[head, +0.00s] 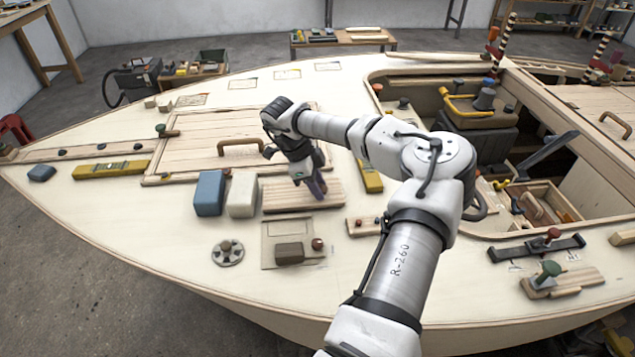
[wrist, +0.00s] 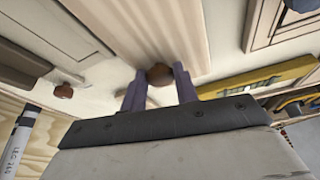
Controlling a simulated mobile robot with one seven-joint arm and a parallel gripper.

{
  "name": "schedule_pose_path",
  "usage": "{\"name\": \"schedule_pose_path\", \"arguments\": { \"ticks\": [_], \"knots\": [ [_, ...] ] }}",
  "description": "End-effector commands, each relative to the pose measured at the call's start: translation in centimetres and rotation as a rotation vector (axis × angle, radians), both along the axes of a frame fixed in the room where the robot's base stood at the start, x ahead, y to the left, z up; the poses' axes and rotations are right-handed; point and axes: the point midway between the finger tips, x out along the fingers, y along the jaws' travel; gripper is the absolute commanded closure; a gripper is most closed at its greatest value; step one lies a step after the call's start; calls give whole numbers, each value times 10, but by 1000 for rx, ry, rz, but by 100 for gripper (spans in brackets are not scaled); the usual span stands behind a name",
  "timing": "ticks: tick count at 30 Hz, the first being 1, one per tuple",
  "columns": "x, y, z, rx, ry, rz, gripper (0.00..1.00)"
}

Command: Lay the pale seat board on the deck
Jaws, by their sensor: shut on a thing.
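The pale seat board (head: 280,198) is a grooved, light wood plank in the middle of the deck (head: 170,225), to the right of a white block. My gripper (head: 317,190) points down at its right part. In the wrist view the fingers (wrist: 160,88) are shut around a round brown knob (wrist: 160,73) on the pale seat board (wrist: 150,30). The board looks level and very close to the deck; I cannot tell whether it touches. The fingers and wrist hide part of its right side.
A blue block (head: 209,193) and a white block (head: 242,194) stand left of the board. A yellow level (head: 369,176) lies to its right. A pale panel with a brown block (head: 290,253) lies in front. A hatch with a handle (head: 241,148) is behind. The front-left deck is clear.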

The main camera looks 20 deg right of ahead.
Motion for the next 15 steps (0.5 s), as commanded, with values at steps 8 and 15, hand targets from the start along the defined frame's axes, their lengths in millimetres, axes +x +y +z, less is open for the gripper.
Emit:
{"name": "schedule_pose_path", "arguments": {
  "ticks": [8,15],
  "knots": [
    [0,0,-5,0,-1,0,98],
    [0,0,-5,0,-1,0,66]
  ]
}}
